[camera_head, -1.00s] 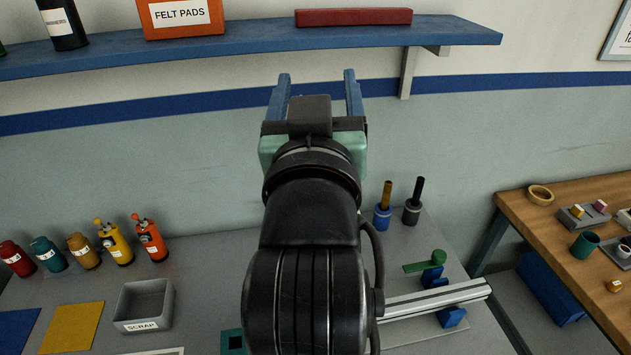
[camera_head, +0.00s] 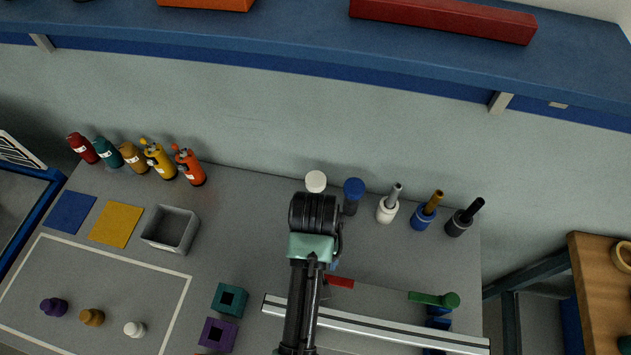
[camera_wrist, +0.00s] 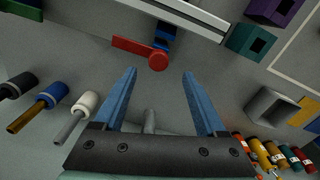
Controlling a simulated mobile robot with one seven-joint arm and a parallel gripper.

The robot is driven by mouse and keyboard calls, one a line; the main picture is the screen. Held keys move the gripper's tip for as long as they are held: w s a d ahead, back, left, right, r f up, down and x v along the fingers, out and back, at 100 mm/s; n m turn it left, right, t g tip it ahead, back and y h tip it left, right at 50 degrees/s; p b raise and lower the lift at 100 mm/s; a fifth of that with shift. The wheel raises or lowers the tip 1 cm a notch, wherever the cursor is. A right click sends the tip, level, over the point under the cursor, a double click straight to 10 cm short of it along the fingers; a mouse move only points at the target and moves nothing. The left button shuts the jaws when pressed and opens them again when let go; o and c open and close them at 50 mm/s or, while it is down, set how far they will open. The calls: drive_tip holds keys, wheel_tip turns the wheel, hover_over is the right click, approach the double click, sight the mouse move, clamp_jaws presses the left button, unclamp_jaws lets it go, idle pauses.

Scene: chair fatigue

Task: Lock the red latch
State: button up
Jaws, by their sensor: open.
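The red latch (camera_wrist: 133,47) shows in the wrist view as a flat red bar with a round red knob (camera_wrist: 158,61) at one end. It sits on a blue block (camera_wrist: 165,36) beside a pale metal rail (camera_wrist: 184,14). In the head view part of the red bar (camera_head: 340,282) shows just right of my arm; the rest is hidden. My gripper (camera_wrist: 158,73) is open and empty. In the wrist view its blue fingers point towards the knob, which appears just past and between the fingertips. I cannot tell the distance.
A green latch (camera_head: 433,299) stands on the rail to the right. Several handled tools, including a blue one (camera_head: 425,212), stand behind. Teal (camera_head: 230,299) and purple (camera_head: 217,334) square blocks, a grey bin (camera_head: 170,230) and several bottles are to the left.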

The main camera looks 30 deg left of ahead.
wheel_tip(320, 180, down, 7)
drive_tip(key=shift+w+r, duration=0.1)
drive_tip(key=shift+w, duration=0.05)
clamp_jaws()
idle(0.5)
idle(1.0)
